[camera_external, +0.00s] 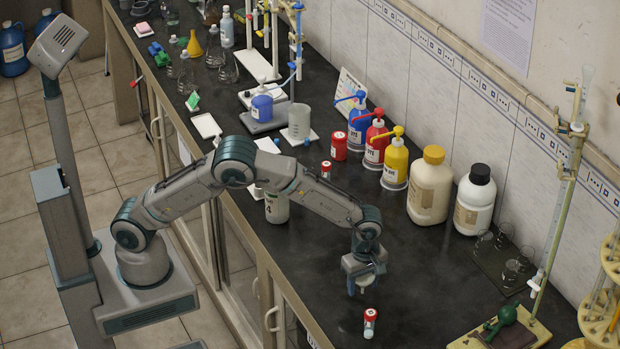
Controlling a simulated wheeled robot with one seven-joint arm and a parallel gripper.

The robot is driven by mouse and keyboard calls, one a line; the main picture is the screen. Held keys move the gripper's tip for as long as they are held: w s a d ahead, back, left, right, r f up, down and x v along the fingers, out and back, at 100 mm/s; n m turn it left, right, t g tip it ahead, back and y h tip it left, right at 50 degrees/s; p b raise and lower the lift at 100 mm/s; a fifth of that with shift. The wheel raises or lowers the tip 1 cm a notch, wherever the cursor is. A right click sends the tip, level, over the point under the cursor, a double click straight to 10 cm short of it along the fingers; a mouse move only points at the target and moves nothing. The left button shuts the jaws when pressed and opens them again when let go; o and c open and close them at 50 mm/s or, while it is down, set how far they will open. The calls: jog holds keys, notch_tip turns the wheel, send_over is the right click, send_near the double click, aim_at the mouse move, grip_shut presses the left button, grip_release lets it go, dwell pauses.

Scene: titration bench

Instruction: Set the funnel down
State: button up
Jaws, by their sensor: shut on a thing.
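My gripper (362,284) is at the end of my outstretched arm, pointing down over the dark bench near its front right part. A yellow funnel-shaped piece (195,46) stands far off at the back left among flasks.
A red-capped vial (370,322) stands just in front of my gripper. Yellow-capped (430,185) and black-capped (475,200) bottles stand by the wall. A burette stand (555,230) and small glasses (511,272) are at right. The bench (430,285) right of my gripper is clear.

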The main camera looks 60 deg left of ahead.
jog(key=o, duration=0.9)
jog(key=shift+f, duration=0.15)
notch_tip(320, 180, up, 12)
jog(key=s+a+r+m, duration=0.25)
jog(key=a+r, duration=0.35)
jog(key=a, duration=0.4)
jog(key=s+a+r+m+t+h, duration=0.1)
jog(key=s+a+r+m+t, duration=0.15)
jog(key=s+a+m, duration=1.1)
jog(key=s+a, duration=0.2)
jog(key=s, duration=0.1)
jog(key=s+a+f+m, duration=0.1)
jog(key=s+a, duration=0.2)
jog(key=s+a+f+m+y, duration=0.1)
jog(key=s+a, duration=0.2)
jog(key=s, duration=0.1)
jog(key=shift+s+f+t+b, duration=0.1)
jog(key=shift+s+t+b, duration=0.15)
jog(key=shift+s+b, duration=0.15)
